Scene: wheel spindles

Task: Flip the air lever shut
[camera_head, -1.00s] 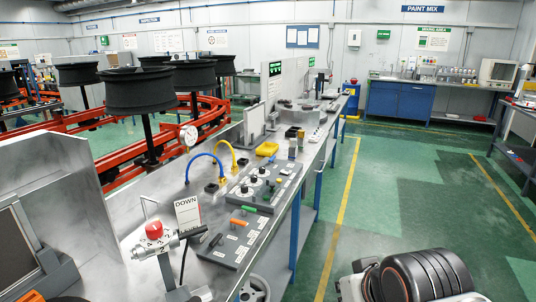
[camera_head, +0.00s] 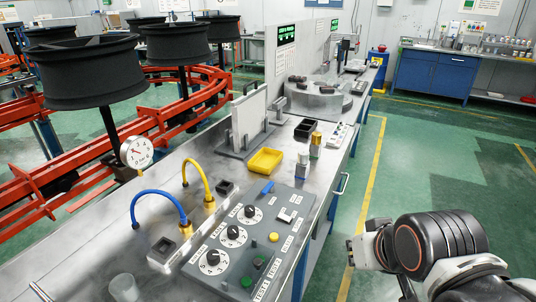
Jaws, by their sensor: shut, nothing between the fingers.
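A grey control panel (camera_head: 218,262) lies on the metal bench. It carries several black knobs on white dials, a yellow button (camera_head: 274,237), green buttons and a white switch (camera_head: 288,215). A small blue lever (camera_head: 267,187) sits at its far edge; I cannot read whether it is the air lever. A blue hose (camera_head: 160,193) and a yellow hose (camera_head: 196,164) arch up beside the panel. My gripper (camera_head: 357,246) is at the lower right, shut and empty, over the floor and apart from the bench.
A yellow tray (camera_head: 265,161), a black bin (camera_head: 305,128) and small bottles stand farther along the bench (camera_head: 100,245). A pressure gauge (camera_head: 137,152) stands at the left, before red rails (camera_head: 70,172) with wheels on spindles. Green floor lies open right of the bench.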

